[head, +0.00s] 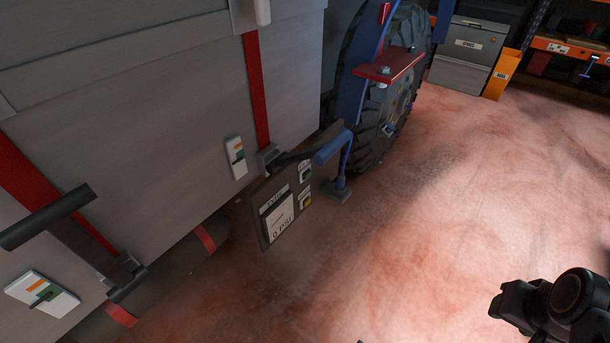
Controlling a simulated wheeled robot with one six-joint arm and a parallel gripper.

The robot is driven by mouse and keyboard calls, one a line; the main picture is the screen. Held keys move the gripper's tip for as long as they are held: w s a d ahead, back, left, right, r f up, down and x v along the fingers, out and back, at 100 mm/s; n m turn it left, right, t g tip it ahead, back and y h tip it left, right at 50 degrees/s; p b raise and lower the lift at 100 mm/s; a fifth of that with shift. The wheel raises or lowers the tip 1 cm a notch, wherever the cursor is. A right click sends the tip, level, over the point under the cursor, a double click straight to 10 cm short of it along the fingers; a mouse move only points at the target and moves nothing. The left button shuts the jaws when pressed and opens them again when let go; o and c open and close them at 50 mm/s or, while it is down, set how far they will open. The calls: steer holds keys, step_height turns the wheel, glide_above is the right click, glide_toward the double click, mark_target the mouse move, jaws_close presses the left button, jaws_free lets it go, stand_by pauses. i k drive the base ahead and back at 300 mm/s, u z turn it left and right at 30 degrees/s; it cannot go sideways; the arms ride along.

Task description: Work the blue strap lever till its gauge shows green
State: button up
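A red strap (256,90) runs down the grey truck side to a ratchet buckle (268,158). A dark lever bar (295,156) reaches right from this buckle towards a blue grip (331,147); I cannot tell whether the grip belongs to the lever or to the blue stand behind it. A white gauge (237,157) with orange and green bands is left of the strap; its pointer is too small to read surely. My dark arm end (512,304) is at the lower right, well apart from the lever.
Another strap lever (47,217), black, and its gauge (41,293) are at the left. A big wheel (390,110) stands behind. The reddish floor (440,210) is clear to the right.

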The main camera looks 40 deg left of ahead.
mark_target(322, 154)
steer(key=k, duration=0.45)
steer(key=u, duration=0.8)
